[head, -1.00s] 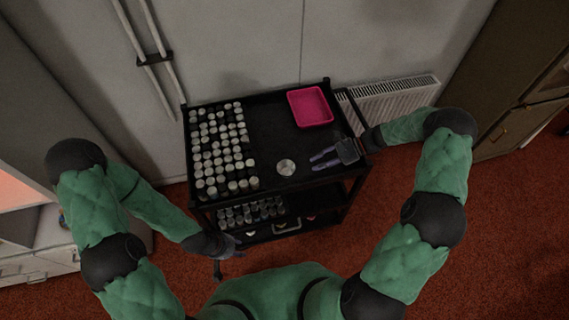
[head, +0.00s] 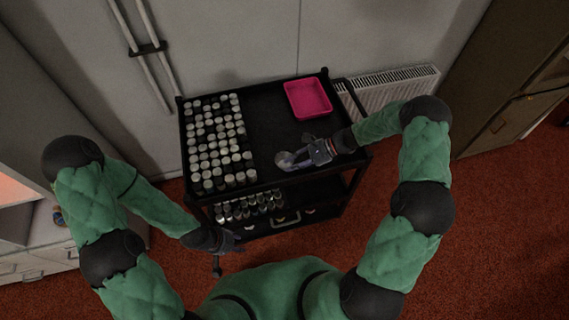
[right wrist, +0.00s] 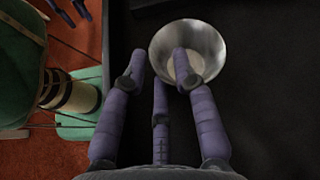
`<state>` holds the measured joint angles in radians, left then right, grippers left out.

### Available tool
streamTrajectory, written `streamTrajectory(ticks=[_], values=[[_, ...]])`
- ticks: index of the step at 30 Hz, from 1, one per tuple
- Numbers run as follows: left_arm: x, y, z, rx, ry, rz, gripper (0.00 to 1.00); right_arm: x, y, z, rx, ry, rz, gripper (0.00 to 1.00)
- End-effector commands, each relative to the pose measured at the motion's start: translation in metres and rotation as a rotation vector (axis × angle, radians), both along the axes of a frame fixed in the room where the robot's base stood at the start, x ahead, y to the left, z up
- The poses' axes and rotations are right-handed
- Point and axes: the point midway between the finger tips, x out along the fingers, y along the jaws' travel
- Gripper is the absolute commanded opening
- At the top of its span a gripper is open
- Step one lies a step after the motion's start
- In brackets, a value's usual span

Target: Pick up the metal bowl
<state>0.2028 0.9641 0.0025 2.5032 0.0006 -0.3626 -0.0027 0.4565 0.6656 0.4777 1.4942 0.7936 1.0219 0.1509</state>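The metal bowl (head: 284,160) is small, round and silvery, near the front edge of the black cart's top. In the right wrist view the bowl (right wrist: 188,50) stands upright, its inside visible. My right gripper (head: 293,158) is at the bowl, partly covering it in the head view. In the right wrist view its purple fingers (right wrist: 160,65) are spread: one reaches over the bowl's inside, another lies outside the rim on the left. Contact cannot be told. My left gripper (head: 230,240) hangs low by the cart's front left; its fingers (right wrist: 70,12) look apart in the right wrist view.
The black cart (head: 265,125) holds rows of several small jars (head: 215,140) on its left side. A pink tray (head: 308,98) lies at the back right. The cart top between jars and tray is clear. A lower shelf holds more jars (head: 250,205).

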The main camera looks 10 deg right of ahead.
Motion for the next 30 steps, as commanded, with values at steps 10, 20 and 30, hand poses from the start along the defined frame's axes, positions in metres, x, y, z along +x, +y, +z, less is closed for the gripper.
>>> streamTrajectory(ticks=[10, 20, 30], values=[[0.0001, 0.0001, -0.0017, 0.000, 0.000, 0.000, 0.40, -0.0018, 0.0092, -0.0049, 0.002, 0.005, 0.002, 0.16], [0.0001, 0.0001, -0.0017, 0.000, 0.000, 0.000, 0.40, -0.0015, 0.0086, -0.0046, 0.002, 0.004, 0.002, 0.00], [0.0001, 0.0000, 0.0009, 0.000, 0.000, 0.000, 0.40, -0.0014, 0.0083, -0.0001, 0.001, 0.004, 0.001, 0.00]])
